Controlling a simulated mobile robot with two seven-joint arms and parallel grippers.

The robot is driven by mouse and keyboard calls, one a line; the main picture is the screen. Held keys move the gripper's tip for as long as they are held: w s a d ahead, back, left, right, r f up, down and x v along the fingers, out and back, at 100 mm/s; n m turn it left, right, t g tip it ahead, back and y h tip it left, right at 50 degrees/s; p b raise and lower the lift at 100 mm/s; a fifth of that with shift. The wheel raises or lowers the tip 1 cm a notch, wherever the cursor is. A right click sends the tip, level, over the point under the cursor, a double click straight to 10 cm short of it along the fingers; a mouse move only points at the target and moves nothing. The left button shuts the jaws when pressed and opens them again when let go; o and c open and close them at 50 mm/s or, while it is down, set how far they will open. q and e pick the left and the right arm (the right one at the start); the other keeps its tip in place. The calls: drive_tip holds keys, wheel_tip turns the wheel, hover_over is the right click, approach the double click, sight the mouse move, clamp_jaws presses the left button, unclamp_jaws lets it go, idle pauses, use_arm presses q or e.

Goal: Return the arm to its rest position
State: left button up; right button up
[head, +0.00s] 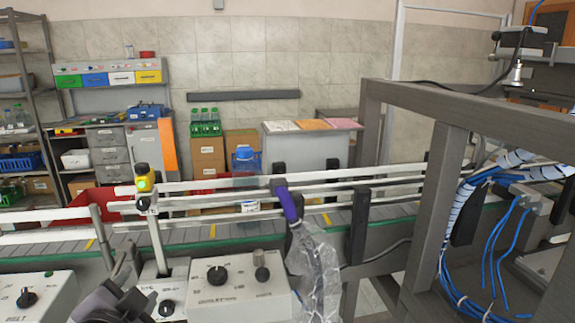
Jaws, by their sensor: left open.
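My left gripper (112,300), dark grey, shows at the bottom left edge of the head view, partly cut off by the frame. It is open, and I see nothing held in it. It is in front of the control boxes by the conveyor. My right gripper is not in view.
A white control box (238,300) with knobs stands close to the right of the gripper, and another box (38,298) to its left. Behind runs the railed conveyor (190,238). A grey frame (425,220) rises at right.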

use_arm(q)
drive_tip(key=s+d+f+n+g+h, duration=0.3)
drive_tip(key=s+f+n+g, duration=0.55)
drive_tip(key=s+f, duration=1.35)
drive_tip(key=w+d+f+m+t+h, duration=0.2)
drive_tip(key=w+d+f+m+t, duration=0.1)
drive_tip(key=f, duration=0.4)
drive_tip(key=shift+w+f+t, duration=0.15)
drive_tip(key=shift+w+t, duration=0.7)
drive_tip(key=shift+t, duration=0.1)
drive_tip(key=shift+d, duration=0.1)
drive_tip(key=shift+c, duration=1)
drive_tip(key=shift+s, duration=0.1)
